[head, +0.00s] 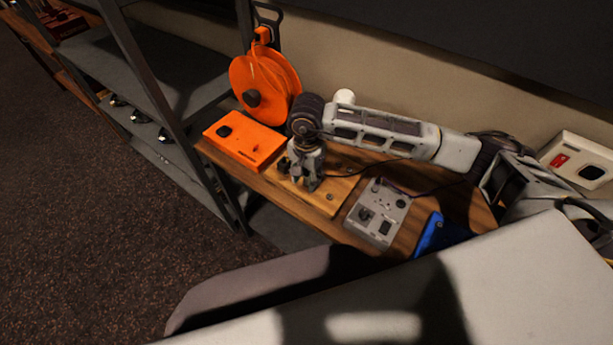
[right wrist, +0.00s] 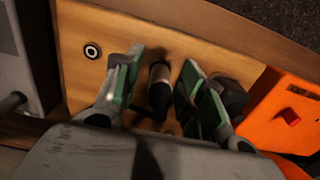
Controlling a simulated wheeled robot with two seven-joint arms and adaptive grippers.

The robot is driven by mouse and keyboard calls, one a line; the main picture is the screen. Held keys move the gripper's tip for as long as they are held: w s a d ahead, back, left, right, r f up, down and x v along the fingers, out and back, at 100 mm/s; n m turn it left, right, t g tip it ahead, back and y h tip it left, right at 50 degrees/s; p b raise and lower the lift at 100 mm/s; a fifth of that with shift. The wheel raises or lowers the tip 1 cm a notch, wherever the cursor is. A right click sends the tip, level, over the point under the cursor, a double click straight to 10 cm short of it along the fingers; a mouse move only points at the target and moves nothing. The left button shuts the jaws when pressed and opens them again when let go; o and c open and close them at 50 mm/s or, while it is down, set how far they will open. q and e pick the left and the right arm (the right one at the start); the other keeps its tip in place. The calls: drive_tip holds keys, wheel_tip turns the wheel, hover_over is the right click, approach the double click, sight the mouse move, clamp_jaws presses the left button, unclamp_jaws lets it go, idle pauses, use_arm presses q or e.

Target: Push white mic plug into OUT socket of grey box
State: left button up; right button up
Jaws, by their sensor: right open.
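The grey box (head: 377,212) lies on the wooden desk, with round sockets and dark parts on its top; I cannot read which is OUT. Its edge shows at the left of the right wrist view (right wrist: 14,60). My right gripper (head: 306,180) is low over the wooden board, left of the grey box. In the right wrist view it is open, and a dark plug-like cylinder with a pale band (right wrist: 160,85) is between its green-padded fingers. I cannot tell if this is the white mic plug, or whether a finger touches it. My left gripper is not in view.
The wooden board (head: 318,204) has a ringed hole (right wrist: 92,51). An orange box (head: 243,142) and orange cable reel (head: 266,80) are left of the gripper. A blue box (head: 438,235) is right of the grey box. A dark cable runs behind the grey box. A metal shelf stands left.

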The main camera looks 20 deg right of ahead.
sight(307, 171)
drive_tip(key=shift+b, duration=0.4)
idle(0.3)
clamp_jaws()
drive_tip(key=shift+r+p, duration=1.15)
drive_tip(key=shift+r, duration=1.85)
idle(0.4)
